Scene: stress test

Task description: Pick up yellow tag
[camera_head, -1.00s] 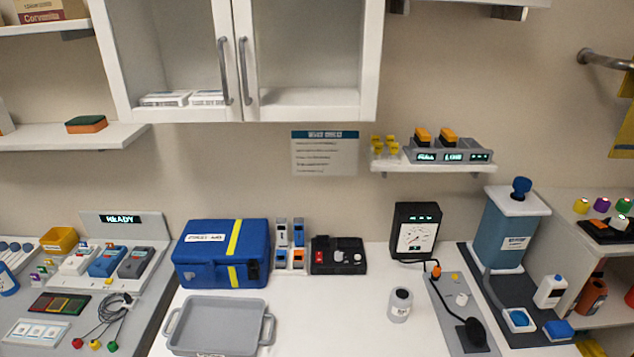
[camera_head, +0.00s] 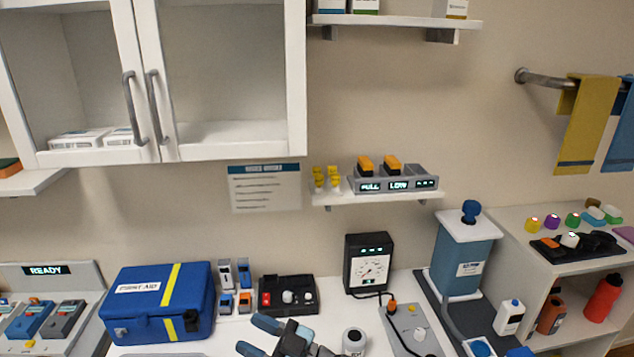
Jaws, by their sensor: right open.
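Several small yellow pieces (camera_head: 326,178) stand in a cluster at the left end of the small wall shelf (camera_head: 350,197). They are too small to tell which one is the yellow tag. My right gripper (camera_head: 254,335) is at the bottom edge, its blue-grey fingers spread apart and empty. It is over the counter, well below the shelf and in front of the black box with buttons (camera_head: 287,296). My left gripper is not in view.
A grey dock (camera_head: 395,180) with two orange-topped devices shares the wall shelf. The cabinet (camera_head: 230,158) hangs to its left. A blue first aid case (camera_head: 140,300), a black gauge (camera_head: 368,264) and a teal container (camera_head: 465,262) stand below. A yellow towel (camera_head: 585,125) hangs right.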

